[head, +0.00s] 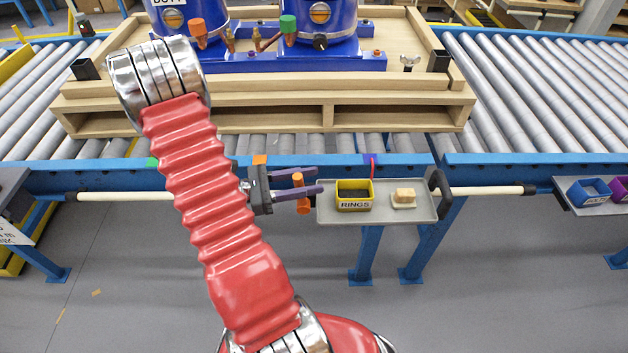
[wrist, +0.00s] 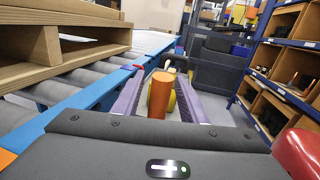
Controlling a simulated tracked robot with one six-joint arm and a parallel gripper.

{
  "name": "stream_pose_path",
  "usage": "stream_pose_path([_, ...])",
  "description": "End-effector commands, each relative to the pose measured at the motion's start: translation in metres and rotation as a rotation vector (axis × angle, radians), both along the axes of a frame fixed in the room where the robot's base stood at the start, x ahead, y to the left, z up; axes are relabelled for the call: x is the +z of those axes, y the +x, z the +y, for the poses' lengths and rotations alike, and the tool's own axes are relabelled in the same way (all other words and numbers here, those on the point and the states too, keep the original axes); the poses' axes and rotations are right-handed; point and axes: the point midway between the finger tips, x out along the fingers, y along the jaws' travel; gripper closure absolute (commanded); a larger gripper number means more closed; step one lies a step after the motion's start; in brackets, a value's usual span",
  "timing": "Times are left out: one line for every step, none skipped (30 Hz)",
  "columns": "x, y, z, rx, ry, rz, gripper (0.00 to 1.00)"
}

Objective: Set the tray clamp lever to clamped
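An orange upright handle (head: 302,207), which looks like the tray clamp lever, stands at the left edge of the grey tray (head: 424,207). My gripper (head: 306,182) reaches in from the left with its purple fingers level. It is open, with one finger on each side of the handle. In the wrist view the orange handle (wrist: 162,95) stands between the fingers (wrist: 160,98), with narrow gaps beside it. The handle's lower end and its pivot are hidden in the wrist view. I cannot read the lever's setting.
The blue conveyor frame (head: 400,160) runs close behind, bearing a wooden pallet (head: 290,115). Floor in front is clear.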

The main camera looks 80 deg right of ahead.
Motion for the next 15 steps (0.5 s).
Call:
stream_pose_path([0.0,-0.005,-0.002,-0.001,0.0,0.0,0.61])
stream_pose_path([0.0,-0.008,-0.003,-0.002,0.0,0.0,0.61])
stream_pose_path([0.0,-0.011,-0.004,-0.002,0.0,-0.001,0.61])
stream_pose_path([0.0,-0.012,-0.005,-0.001,0.0,-0.001,0.61])
stream_pose_path([0.0,-0.013,-0.005,0.0,0.0,-0.001,0.61])
stream_pose_path([0.0,-0.015,-0.006,0.001,0.0,-0.001,0.61])
stream_pose_path([0.0,-0.015,-0.007,0.001,0.0,-0.001,0.61])
stream_pose_path([0.0,-0.016,-0.007,0.001,0.0,-0.001,0.61])
stream_pose_path([0.0,-0.016,-0.007,0.001,0.0,-0.001,0.61])
stream_pose_path([0.0,-0.016,-0.007,0.001,0.0,-0.001,0.61])
stream_pose_path([0.0,-0.016,-0.007,0.002,0.0,-0.001,0.61])
stream_pose_path([0.0,-0.016,-0.007,0.002,0.0,-0.001,0.61])
stream_pose_path([0.0,-0.016,-0.007,0.002,0.0,-0.001,0.61])
stream_pose_path([0.0,-0.016,-0.007,0.002,0.0,-0.001,0.61])
stream_pose_path([0.0,-0.016,-0.007,0.002,0.0,-0.001,0.61])
